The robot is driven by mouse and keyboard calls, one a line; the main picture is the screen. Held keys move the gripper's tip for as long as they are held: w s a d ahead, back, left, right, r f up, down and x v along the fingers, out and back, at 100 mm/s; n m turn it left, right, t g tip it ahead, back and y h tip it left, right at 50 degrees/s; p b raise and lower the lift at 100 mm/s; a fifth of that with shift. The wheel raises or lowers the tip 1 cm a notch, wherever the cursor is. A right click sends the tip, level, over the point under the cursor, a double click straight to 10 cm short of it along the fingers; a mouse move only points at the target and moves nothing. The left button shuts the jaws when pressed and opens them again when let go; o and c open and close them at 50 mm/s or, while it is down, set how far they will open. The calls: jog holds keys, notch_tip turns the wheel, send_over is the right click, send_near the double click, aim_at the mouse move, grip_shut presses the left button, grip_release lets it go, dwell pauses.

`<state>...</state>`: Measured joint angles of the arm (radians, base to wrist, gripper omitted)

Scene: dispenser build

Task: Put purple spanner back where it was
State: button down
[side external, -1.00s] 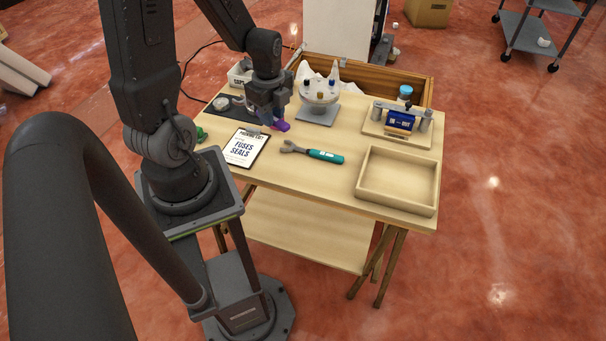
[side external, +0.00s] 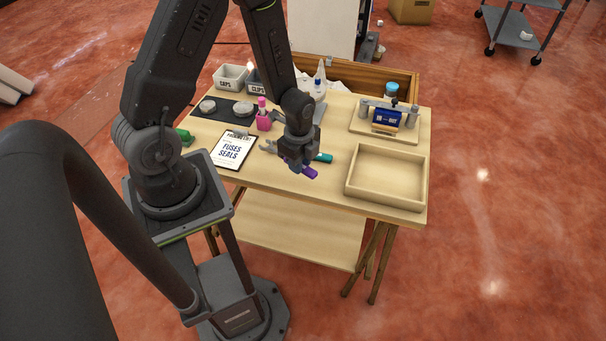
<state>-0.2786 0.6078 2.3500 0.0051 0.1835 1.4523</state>
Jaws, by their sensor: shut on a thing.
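My gripper (side external: 296,163) is over the front middle of the table and is shut on the purple spanner (side external: 309,172). The spanner's purple handle sticks out at the lower right of the jaws; its other end is mostly hidden by the gripper. A second spanner with a teal handle (side external: 324,157) lies on the table behind my gripper. Its grey open jaw (side external: 268,146) shows to the left of the gripper, and its middle is hidden. I cannot tell how high the purple spanner is above the table.
An empty wooden tray (side external: 386,199) stands at the front right. Behind it is a board with a blue device (side external: 387,116). A clipboard (side external: 234,150) lies at the left. A pink bottle (side external: 264,116), a dark mat (side external: 226,106) and labelled bins (side external: 230,77) are farther back.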

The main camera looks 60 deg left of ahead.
aim_at(303, 182)
jog(key=shift+w+d+f, duration=0.3)
jog(key=shift+d+f, duration=0.1)
jog(key=shift+d, duration=0.1)
jog(key=shift+f, duration=1.95)
jog(key=c, duration=0.9)
grip_release()
jog(key=shift+f, duration=0.1)
jog(key=shift+c, duration=0.2)
